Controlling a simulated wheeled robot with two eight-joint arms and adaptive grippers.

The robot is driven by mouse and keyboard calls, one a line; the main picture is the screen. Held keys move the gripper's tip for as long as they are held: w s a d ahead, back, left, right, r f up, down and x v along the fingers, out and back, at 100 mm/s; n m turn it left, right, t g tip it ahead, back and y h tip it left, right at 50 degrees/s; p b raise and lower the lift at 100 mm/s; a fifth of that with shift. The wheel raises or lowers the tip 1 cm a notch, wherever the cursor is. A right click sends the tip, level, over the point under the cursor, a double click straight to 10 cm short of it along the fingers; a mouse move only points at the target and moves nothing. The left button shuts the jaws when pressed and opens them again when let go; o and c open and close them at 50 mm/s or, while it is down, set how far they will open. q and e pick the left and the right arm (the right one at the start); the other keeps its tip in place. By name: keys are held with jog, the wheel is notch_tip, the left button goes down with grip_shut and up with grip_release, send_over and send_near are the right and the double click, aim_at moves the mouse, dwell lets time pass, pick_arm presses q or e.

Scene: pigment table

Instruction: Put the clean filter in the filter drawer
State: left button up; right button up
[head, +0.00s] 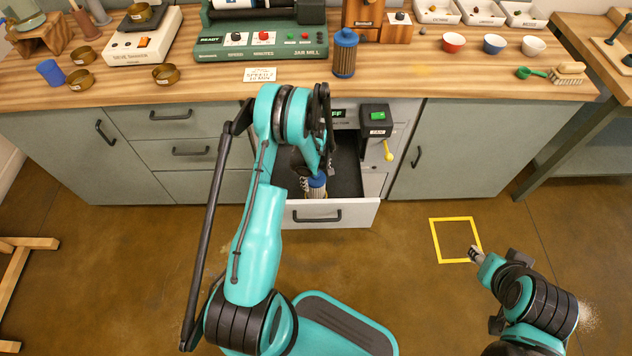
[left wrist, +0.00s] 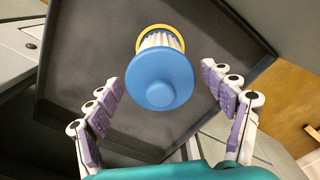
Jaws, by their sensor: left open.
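The clean filter (head: 317,187) has a blue cap, white pleats and a yellow ring at its lower end. It is inside the open filter drawer (head: 358,214), close to the drawer's front panel, and looks upright. The left wrist view shows the filter (left wrist: 160,78) from above, over the dark drawer floor (left wrist: 70,75). My left gripper (left wrist: 160,84) is open, with one finger on each side of the filter and a visible gap at both. In the head view my left arm partly hides the filter and drawer. My right gripper (head: 475,252) is low on the right, away from the drawer; its fingers are too small to judge.
A second filter, blue with dull brownish pleats (head: 344,58), stands on the wooden worktop (head: 420,85) above the drawer. A black switch box with a green button (head: 377,116) and a yellow lever (head: 388,150) are right of the drawer. A yellow square (head: 437,241) marks clear floor.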

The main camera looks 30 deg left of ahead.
pick_arm(q)
notch_tip(320, 180, up, 7)
jog(key=shift+p, duration=0.95)
jog(key=s+d+r+m+t, duration=0.2)
jog(key=d+r+m, duration=0.2)
jog(key=r, duration=0.7)
jog(key=s+d+r+m+t, duration=0.1)
jog(key=s+d+r+m, duration=0.2)
jog(key=r, duration=0.9)
jog(key=s+d+r+m+t, duration=0.2)
jog(key=s+d+r+m, duration=0.1)
jog(key=s, duration=0.4)
jog(key=s+d+r+m+t, duration=0.2)
jog(key=s+d+r+m, duration=0.2)
jog(key=s, duration=0.3)
jog(key=shift+d+r+m, duration=0.3)
jog(key=shift+d+m, duration=0.4)
jog(key=shift+d, duration=0.1)
